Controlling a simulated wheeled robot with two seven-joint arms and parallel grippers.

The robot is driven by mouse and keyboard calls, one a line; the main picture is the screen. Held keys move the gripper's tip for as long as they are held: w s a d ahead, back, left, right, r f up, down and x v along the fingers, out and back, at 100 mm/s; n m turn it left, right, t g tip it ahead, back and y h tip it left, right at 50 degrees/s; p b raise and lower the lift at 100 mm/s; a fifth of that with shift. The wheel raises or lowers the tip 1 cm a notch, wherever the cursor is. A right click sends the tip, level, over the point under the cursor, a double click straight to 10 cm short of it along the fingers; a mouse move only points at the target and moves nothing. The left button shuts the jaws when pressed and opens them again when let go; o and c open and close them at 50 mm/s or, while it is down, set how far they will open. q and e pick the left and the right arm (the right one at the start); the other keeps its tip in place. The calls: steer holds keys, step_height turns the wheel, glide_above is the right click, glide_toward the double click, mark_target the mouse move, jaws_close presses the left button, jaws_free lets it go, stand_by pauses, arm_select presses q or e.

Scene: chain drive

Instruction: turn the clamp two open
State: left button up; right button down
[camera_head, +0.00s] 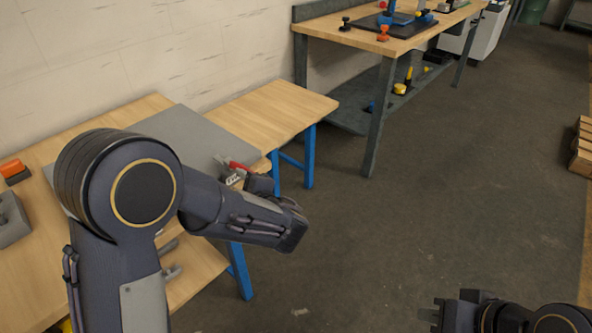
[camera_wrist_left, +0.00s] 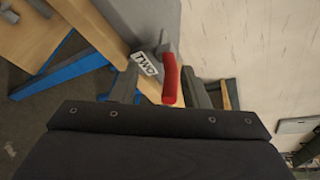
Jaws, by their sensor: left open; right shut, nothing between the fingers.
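The clamp two (camera_wrist_left: 146,65) has a white label reading TWO and a red handle (camera_wrist_left: 170,82). It sits at the edge of a grey plate. In the head view its red handle (camera_head: 239,166) shows at the plate's right corner, partly behind my left arm. My left gripper (camera_wrist_left: 161,74) is open, with its fingers on either side of the handle. I cannot tell whether either finger touches it. My right gripper (camera_head: 437,314) is shut and empty over the floor at the lower right.
The grey plate (camera_head: 180,126) lies on a wooden table (camera_head: 275,108) with blue legs (camera_head: 308,155). An orange-topped item (camera_head: 12,168) and a grey block (camera_head: 10,220) are at the left. Another workbench (camera_head: 345,32) stands at the back. The floor between is clear.

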mark_target(245, 169)
arm_select(q)
steer(key=shift+m+t+h, duration=0.4)
steer(key=shift+m+t, duration=0.1)
steer(key=shift+t, duration=0.1)
steer(key=w, duration=0.2)
steer(key=w+f, duration=0.1)
steer(key=w, duration=0.2)
steer(key=w+f, duration=0.1)
steer(key=w, duration=0.2)
steer(key=shift+a, duration=0.25)
jaws_close()
